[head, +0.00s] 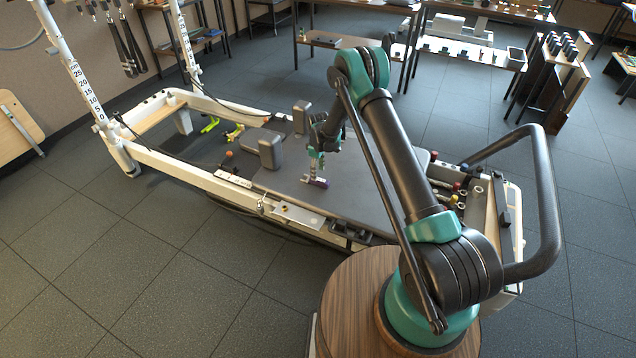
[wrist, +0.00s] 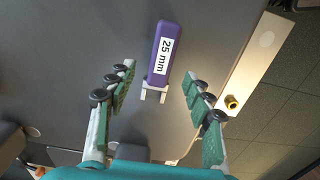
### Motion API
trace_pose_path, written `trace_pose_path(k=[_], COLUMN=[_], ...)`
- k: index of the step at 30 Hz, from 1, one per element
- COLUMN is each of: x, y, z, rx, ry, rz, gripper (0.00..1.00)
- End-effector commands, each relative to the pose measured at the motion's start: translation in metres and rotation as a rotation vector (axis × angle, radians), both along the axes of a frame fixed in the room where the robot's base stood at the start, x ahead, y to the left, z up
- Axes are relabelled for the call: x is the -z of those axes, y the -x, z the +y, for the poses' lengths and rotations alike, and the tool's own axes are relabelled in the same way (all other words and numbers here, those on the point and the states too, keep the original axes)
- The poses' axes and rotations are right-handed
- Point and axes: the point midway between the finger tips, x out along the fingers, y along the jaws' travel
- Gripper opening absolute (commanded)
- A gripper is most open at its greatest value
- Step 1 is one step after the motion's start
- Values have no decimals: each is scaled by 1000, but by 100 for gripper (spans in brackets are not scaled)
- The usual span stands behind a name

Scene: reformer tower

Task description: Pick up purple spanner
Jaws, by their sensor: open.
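The purple spanner (wrist: 163,52) lies on the dark grey carriage top of the reformer. In the wrist view its purple body carries a white label reading "25 mm", and its pale forked end points toward my gripper. My gripper (wrist: 158,85) is open, with one green-padded finger on each side of the spanner's forked end and nothing held. In the head view the spanner (head: 319,183) shows small, right at the fingertips of my gripper (head: 316,174). I cannot tell how far above the carriage the fingertips are.
The carriage surface (head: 350,204) around the spanner is mostly clear. A pale metal plate with a brass knob (wrist: 232,102) lies along the near edge. The reformer's white rail (head: 190,172) borders it.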

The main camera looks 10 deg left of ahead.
Motion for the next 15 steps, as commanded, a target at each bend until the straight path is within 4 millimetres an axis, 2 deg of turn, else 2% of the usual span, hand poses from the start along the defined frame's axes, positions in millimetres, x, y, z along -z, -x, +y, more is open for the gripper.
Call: trace_pose_path(k=[3, 7, 14, 15], x=[19, 34, 38, 38], y=[3, 2, 2, 2], z=[-2, -1, -2, -1], rx=[0, 0, 0, 0], ry=[0, 0, 0, 0], rz=[0, 0, 0, 0], gripper=[52, 52, 52, 49])
